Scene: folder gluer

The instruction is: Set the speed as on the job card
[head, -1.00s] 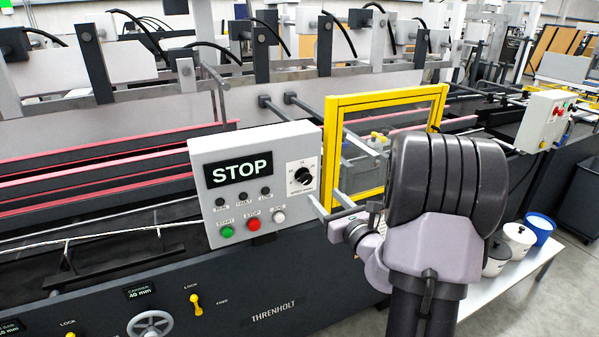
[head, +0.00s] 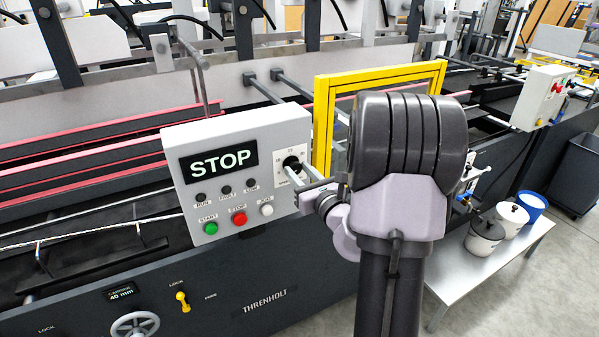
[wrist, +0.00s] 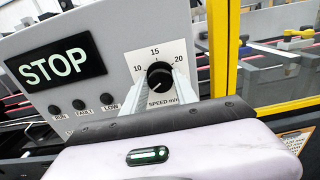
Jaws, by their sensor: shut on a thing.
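The black speed knob (wrist: 160,76) sits on a white dial plate (wrist: 150,56) marked 10, 15 and 20 on the grey control box. A pale mark shows on the knob, but I cannot read its exact setting. In the head view the knob (head: 291,163) is partly hidden behind my fingers. My gripper (wrist: 162,82) is shut on the knob, one finger on each side; it also shows in the head view (head: 300,172). The display (head: 219,163) reads STOP.
Below the display are dark RUN, FAULT and LOW lamps, then green START (head: 210,228), red STOP (head: 239,218) and white JOG (head: 267,210) buttons. A yellow guard frame (head: 322,120) stands close to the right of the box. Pots (head: 486,237) stand on a low bench at right.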

